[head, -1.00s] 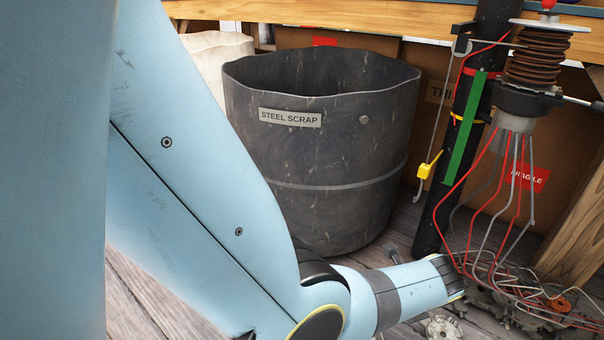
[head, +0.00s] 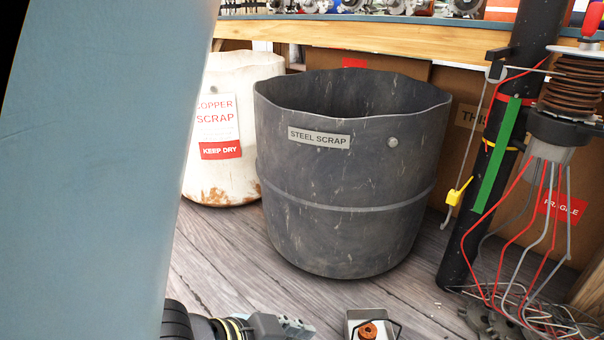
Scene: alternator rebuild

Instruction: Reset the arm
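A large blue arm link of mine (head: 90,180) fills the left side of the head view. At the bottom edge, a black and grey wrist with a yellow band ends in what looks like my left gripper (head: 288,326). It is cut off by the frame, and I cannot tell whether its fingers are apart or shut. No object shows clearly in it.
A dark steel scrap bin (head: 345,230) stands mid-floor, a white copper scrap bin (head: 218,165) left of it. A black post (head: 487,190) and hanging wires (head: 530,225) stand right.

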